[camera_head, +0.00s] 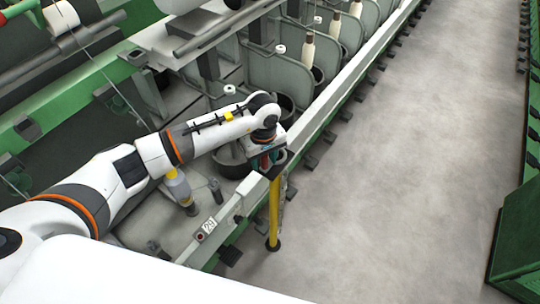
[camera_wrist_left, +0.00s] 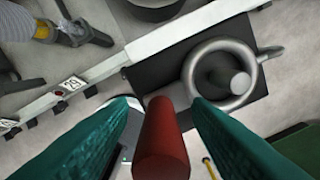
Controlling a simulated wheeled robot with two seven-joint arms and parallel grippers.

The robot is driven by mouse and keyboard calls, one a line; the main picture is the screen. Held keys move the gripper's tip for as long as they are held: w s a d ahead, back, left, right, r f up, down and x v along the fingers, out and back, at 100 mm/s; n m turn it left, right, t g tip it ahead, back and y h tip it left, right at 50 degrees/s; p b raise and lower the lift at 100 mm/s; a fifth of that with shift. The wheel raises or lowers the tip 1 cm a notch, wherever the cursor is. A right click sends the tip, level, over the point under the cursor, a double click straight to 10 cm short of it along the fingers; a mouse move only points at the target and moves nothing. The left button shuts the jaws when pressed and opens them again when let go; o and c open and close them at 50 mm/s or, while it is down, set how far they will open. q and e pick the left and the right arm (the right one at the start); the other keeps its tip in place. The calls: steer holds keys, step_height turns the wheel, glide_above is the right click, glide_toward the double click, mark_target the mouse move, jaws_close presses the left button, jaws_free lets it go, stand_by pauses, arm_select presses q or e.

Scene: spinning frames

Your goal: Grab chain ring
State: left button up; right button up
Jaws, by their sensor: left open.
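A silver metal ring (camera_wrist_left: 220,72) shows in the left wrist view, around a short grey peg on a dark block (camera_wrist_left: 165,78). My left gripper (camera_wrist_left: 165,101) has two teal fingers spread apart. A red cylinder (camera_wrist_left: 160,140) shows between them; I cannot tell whether they touch it. The ring lies beyond the fingertips, up and to the right in that view. In the head view my left gripper (camera_head: 268,162) is over the machine's front rail, and the ring cannot be made out there. My right gripper is not in view.
A yellow post (camera_head: 274,212) with a dark foot stands below the gripper. The pale rail (camera_head: 330,92) of the green spinning machine runs away to the upper right, with bobbins (camera_head: 308,50) behind it. The grey floor (camera_head: 410,170) to the right is clear.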

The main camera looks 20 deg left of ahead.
arm_select(q)
jaws_close()
